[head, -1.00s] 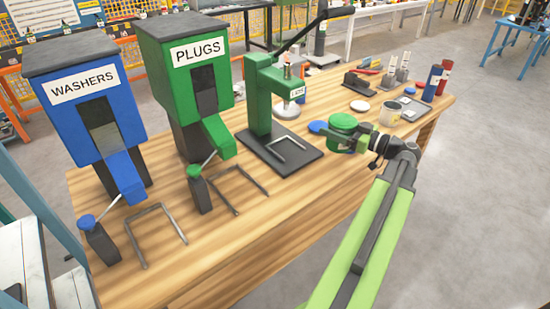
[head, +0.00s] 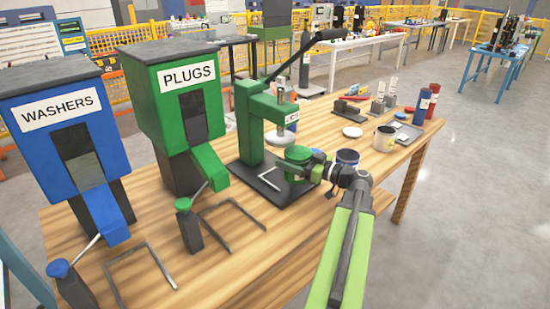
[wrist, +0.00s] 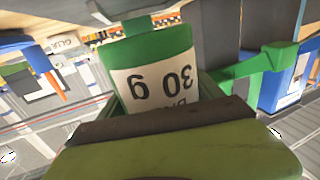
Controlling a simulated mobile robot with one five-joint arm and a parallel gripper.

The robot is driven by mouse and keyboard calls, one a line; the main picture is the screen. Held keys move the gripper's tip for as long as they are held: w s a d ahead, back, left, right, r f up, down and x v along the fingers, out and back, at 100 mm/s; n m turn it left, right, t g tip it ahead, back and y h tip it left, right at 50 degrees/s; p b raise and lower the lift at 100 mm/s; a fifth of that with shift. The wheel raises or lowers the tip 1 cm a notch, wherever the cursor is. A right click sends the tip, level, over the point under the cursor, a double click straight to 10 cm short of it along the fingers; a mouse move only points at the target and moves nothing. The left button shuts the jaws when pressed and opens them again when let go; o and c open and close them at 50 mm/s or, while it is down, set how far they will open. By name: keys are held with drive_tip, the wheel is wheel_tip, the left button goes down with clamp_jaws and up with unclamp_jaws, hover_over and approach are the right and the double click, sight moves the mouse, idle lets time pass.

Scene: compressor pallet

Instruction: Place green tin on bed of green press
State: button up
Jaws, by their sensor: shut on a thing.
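The green tin (head: 298,156) is held by my gripper (head: 308,170) at the right side of the green press (head: 248,128). In the head view it overlaps the right part of the press's dark bed (head: 245,176); I cannot tell its height or whether it touches. The bed has a pale bracket outline on it. The press's round pad (head: 279,138) is up, behind and left of the tin. In the wrist view the tin (wrist: 155,62) shows a white label reading "30 g" upside down, between the jaws. Its lower part is hidden by my gripper.
The green PLUGS dispenser (head: 178,110) and blue WASHERS dispenser (head: 65,130) are at left.

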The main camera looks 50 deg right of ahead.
drive_tip(key=w, duration=0.2)
drive_tip(key=w+a+f, duration=0.1)
drive_tip(key=w, duration=0.1)
drive_tip(key=w+b, duration=0.1)
drive_tip(key=w, duration=0.1)
drive_tip(key=shift+w+a+f, duration=0.15)
drive_tip(key=shift+w, duration=0.1)
drive_tip(key=shift+f, duration=0.1)
drive_tip(key=shift+f+b, duration=0.1)
drive_tip(key=shift+b, duration=0.25)
drive_tip(key=shift+f+b, duration=0.4)
drive_tip(key=shift+b, duration=0.05)
drive_tip(key=shift+s+f, duration=0.1)
drive_tip(key=shift+a, duration=0.1)
